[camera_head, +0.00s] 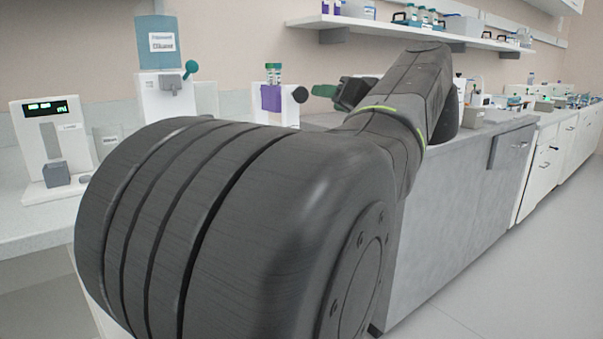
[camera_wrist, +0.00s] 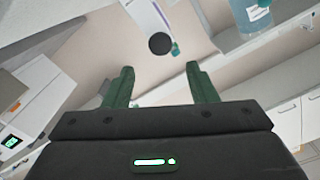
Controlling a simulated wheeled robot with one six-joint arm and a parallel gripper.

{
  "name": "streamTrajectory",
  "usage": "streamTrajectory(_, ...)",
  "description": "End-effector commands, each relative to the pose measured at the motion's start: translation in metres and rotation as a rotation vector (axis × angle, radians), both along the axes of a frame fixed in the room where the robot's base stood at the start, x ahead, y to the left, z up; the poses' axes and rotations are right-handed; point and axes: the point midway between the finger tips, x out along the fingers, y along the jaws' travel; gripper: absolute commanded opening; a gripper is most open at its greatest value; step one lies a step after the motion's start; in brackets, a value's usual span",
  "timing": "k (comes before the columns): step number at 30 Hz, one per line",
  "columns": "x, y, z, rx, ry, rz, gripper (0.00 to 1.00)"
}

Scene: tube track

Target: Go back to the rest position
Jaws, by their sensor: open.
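My gripper (camera_wrist: 160,68) is open, with two green fingers apart and nothing between them in the wrist view. In the head view my gripper (camera_head: 326,90) shows only in part beyond my dark arm, to the right of a white device (camera_head: 284,110) with a black knob. That device has a purple block (camera_head: 271,98) with a green-capped tube (camera_head: 273,73) above it. In the wrist view a round black knob (camera_wrist: 160,43) lies ahead of the fingertips, apart from them. My arm hides much of the bench.
A dispenser with a blue container (camera_head: 157,44) and a white device with a green display (camera_head: 50,140) stand on the left bench. A wall shelf (camera_head: 405,30) holds labware above my arm. Grey cabinets (camera_head: 455,210) run along the right; the floor (camera_head: 530,270) there is clear.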

Motion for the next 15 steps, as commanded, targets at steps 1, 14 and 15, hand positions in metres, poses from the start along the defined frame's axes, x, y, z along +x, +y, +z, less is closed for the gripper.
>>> streamTrajectory(1,-0.006,-0.005,0.002,0.000,-0.001,-0.005,0.52)
streamTrajectory(14,-0.024,-0.016,-0.002,0.000,0.000,0.006,0.52)
streamTrajectory(15,-0.020,-0.013,-0.002,-0.001,-0.001,0.004,0.52)
